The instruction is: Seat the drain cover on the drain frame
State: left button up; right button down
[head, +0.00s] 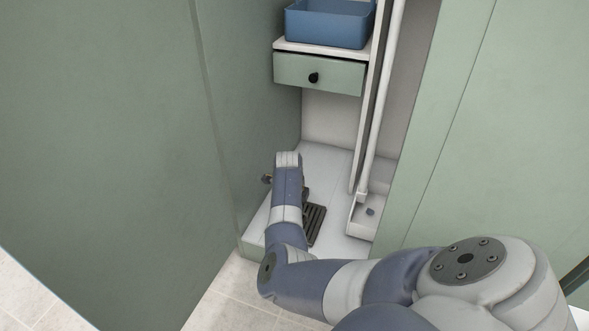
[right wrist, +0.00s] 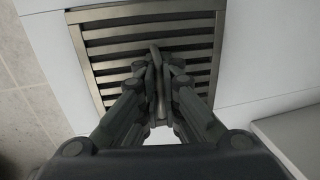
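The drain cover (right wrist: 112,33), a dark slatted metal grate, fills the upper part of the right wrist view. Part of it shows in the head view (head: 316,217) beside my forearm, over the white cabinet floor. My right gripper (right wrist: 158,66) is over the grate, its fingers close together on a thin upright piece at the middle of the cover. In the head view my wrist hides most of this gripper. I cannot separate the drain frame from the cover, nor tell whether the cover is seated or just above it. My left gripper is not in view.
Green panels (head: 130,130) flank the narrow opening on both sides. A green drawer (head: 295,74) and a blue bin (head: 326,25) are above. A white vertical pipe (head: 380,110) and a pale tray (head: 362,226) stand to the right of the grate.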

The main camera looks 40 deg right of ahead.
jog(key=shift+f, duration=0.5)
jog(key=shift+f, duration=0.3)
dwell(0.6)
jog(key=c, duration=1.7)
grip_release()
jog(key=shift+a+f, duration=0.1)
jog(key=o, duration=0.5)
